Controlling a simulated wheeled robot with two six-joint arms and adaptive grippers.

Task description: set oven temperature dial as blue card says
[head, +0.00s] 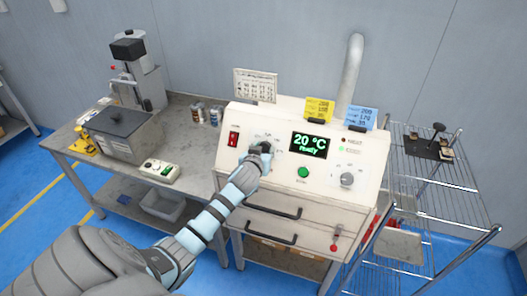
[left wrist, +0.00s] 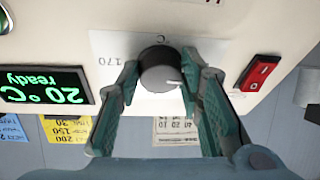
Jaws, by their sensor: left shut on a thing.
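The oven (head: 228,167) is a cream box with a front panel. Its temperature dial (left wrist: 160,70) is a round dark knob with a white pointer mark, on a white scale plate where "170" and "C" show. My left gripper (left wrist: 159,72) is shut on the dial, one finger on each side. In the head view the gripper (head: 258,157) hides most of the dial. The blue card (head: 360,118) stands on the oven's top right; its small print seems to include 170. The display (head: 309,145) reads 20 °C, ready. My right gripper is not in view.
A yellow card (head: 319,110) stands left of the blue one. A red switch (head: 233,139), green button (head: 303,172) and second dial (head: 347,179) are on the panel. A wire rack (head: 440,178) stands right; a bench with a grey box (head: 124,134) stands left.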

